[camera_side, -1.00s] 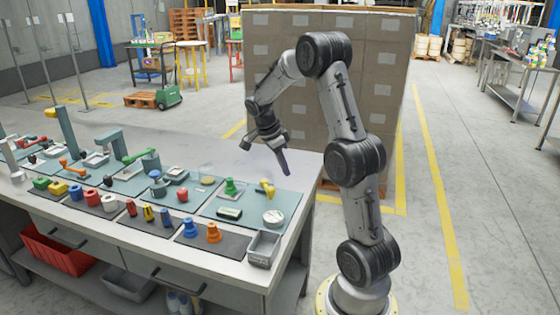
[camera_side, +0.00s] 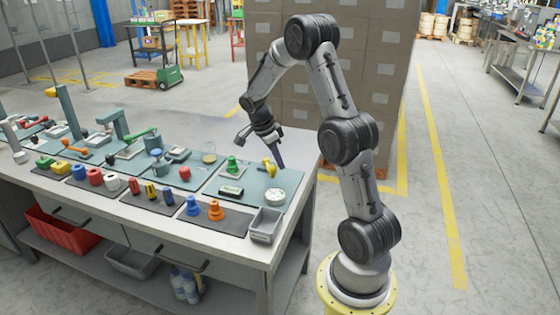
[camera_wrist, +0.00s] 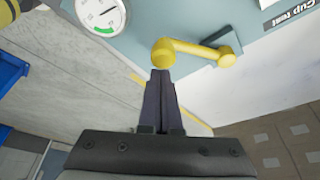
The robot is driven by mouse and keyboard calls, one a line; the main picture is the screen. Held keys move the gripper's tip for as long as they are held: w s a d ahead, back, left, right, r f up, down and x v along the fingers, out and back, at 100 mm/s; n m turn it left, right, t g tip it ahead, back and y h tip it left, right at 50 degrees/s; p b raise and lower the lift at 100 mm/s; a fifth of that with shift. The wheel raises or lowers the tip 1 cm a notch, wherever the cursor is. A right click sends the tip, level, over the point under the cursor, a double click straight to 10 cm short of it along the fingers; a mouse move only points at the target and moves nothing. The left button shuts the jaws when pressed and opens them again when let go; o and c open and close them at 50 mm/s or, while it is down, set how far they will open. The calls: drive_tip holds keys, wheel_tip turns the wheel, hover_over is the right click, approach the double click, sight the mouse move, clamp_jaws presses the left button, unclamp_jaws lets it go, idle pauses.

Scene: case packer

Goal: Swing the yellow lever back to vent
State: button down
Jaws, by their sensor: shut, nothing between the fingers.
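The yellow lever (camera_wrist: 195,50) shows in the wrist view as a short bar with a round knob at its left end and a hub at its right end on a teal plate. In the side view the yellow lever (camera_side: 269,168) stands at the right end of the bench. My gripper (camera_wrist: 162,78) is shut and empty. In the wrist view its fingertips are right by the lever's round knob; I cannot tell if they touch. In the side view my gripper (camera_side: 281,167) points down just to the right of the lever.
A round dial gauge (camera_wrist: 101,12) is left of the lever in the wrist view; it also shows in the side view (camera_side: 275,194). A green part (camera_side: 232,165) stands left of the lever. A grey bin (camera_side: 265,225) sits at the bench's front right corner.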

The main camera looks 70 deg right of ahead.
drive_tip(key=shift+w+a, duration=0.1)
drive_tip(key=shift+w+a+m, duration=0.15)
drive_tip(key=shift+m, duration=0.25)
drive_tip(key=shift+w+a, duration=0.1)
drive_tip(key=shift+w+a+m+g+y, duration=0.25)
drive_tip(key=shift+w+a+m+y, duration=0.15)
drive_tip(key=shift+w+m, duration=0.4)
drive_tip(key=shift+w+a+m+g+y, duration=0.3)
drive_tip(key=shift+w+a+m, duration=0.15)
drive_tip(key=shift+m, duration=0.65)
drive_tip(key=shift+w+a, duration=0.25)
drive_tip(key=shift+w, duration=0.7)
drive_tip(key=s, duration=0.2)
drive_tip(key=s+r, duration=0.1)
drive_tip(key=shift+s+d, duration=0.35)
drive_tip(key=d+v, duration=0.1)
drive_tip(key=v, duration=0.8)
drive_tip(key=shift+a, duration=0.25)
